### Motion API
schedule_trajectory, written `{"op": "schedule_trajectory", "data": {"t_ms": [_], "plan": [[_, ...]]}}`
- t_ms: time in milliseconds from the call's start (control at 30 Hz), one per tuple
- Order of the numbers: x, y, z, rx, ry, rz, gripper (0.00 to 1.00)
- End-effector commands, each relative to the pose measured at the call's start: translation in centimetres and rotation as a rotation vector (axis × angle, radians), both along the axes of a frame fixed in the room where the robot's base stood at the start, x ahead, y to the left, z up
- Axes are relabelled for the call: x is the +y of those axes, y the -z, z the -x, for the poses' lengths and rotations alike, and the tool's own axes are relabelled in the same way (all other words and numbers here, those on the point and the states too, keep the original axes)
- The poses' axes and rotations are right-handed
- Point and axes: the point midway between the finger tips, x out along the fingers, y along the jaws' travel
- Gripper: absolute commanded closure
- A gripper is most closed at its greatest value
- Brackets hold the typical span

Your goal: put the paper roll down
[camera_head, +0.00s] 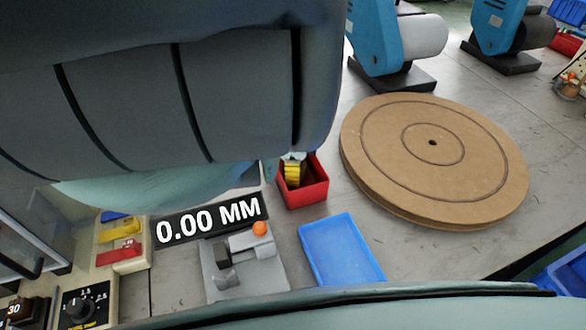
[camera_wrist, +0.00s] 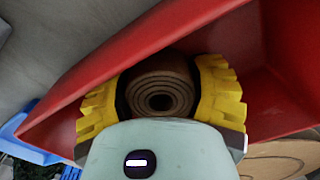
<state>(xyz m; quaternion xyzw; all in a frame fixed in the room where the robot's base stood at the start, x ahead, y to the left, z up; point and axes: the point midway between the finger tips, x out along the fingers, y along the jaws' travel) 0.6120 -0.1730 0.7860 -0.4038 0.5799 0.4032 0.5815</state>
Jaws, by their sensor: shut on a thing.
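The paper roll (camera_wrist: 160,94) is a brown, tightly wound roll seen end-on in the wrist view. My gripper (camera_wrist: 162,90) has yellow ribbed fingers, one on each side of the roll, and is shut on it. In the wrist view the roll and fingers are over or within a red bin (camera_wrist: 110,52). In the head view the yellow fingers of my gripper (camera_head: 292,172) show at the red bin (camera_head: 305,195), partly covered by my arm. The roll itself cannot be made out in the head view. Whether it touches the bin's floor cannot be told.
A blue tray (camera_head: 340,250) lies just in front of the red bin. A round brown board (camera_head: 470,170) lies to the right. A measuring device (camera_head: 240,262) with an orange knob stands at the front left. Blue machines (camera_head: 375,35) stand behind. My arm hides the upper left.

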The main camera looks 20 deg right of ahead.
Motion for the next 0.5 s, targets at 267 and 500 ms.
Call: {"op": "schedule_trajectory", "data": {"t_ms": [267,500], "plan": [[0.00,0.18,0.01,0.000,0.000,0.000,0.16],[0.00,0.17,0.00,0.000,0.000,0.000,0.06]]}}
